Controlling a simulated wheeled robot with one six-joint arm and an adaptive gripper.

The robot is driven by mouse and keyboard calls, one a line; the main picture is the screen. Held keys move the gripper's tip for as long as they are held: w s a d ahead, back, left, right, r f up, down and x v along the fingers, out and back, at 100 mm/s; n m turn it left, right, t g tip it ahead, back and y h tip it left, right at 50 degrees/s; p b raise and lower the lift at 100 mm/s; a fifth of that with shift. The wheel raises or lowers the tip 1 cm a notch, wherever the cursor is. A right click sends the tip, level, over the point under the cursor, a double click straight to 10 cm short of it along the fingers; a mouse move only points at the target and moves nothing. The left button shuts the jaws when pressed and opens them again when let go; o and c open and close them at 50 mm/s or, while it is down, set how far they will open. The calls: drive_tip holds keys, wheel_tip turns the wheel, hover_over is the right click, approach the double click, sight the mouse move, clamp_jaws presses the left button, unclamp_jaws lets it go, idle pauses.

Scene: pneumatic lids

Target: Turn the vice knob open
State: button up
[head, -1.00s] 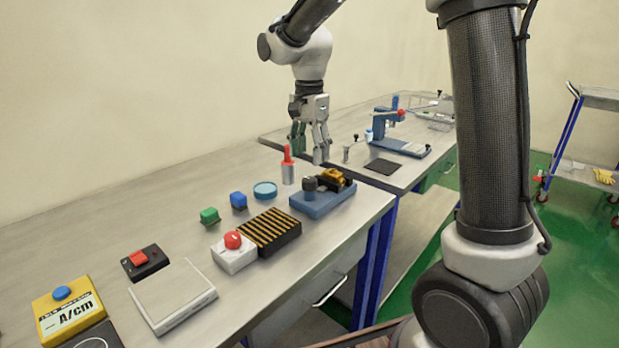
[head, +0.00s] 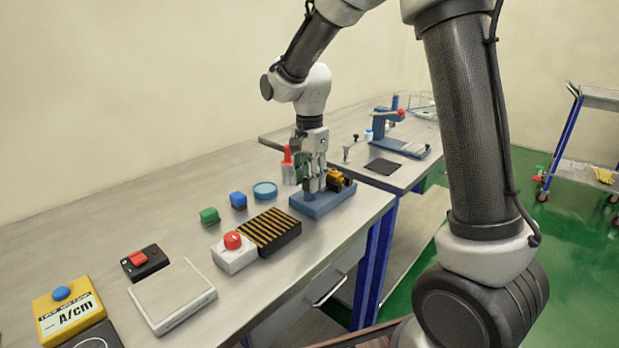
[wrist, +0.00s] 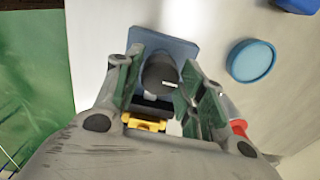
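The vice has a blue base (head: 325,204) near the right end of the near bench, with a yellow-orange part (head: 337,180) on it. My gripper (head: 314,184) points down over the vice's left part. In the wrist view, the dark round knob (wrist: 157,72) with a white mark lies between my two green-padded fingers. The fingers look spread on either side of it, and I cannot tell whether they touch it. The blue base (wrist: 178,46) and yellow part (wrist: 144,123) also show there. In the head view, my fingers mostly hide the knob.
A striped black block (head: 270,232), a white box with a red button (head: 234,255) and a round teal dish (head: 265,190) are to the left. A second bench (head: 360,150) stands beyond.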

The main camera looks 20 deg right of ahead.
drive_tip(key=c, duration=0.4)
drive_tip(key=shift+c, duration=0.2)
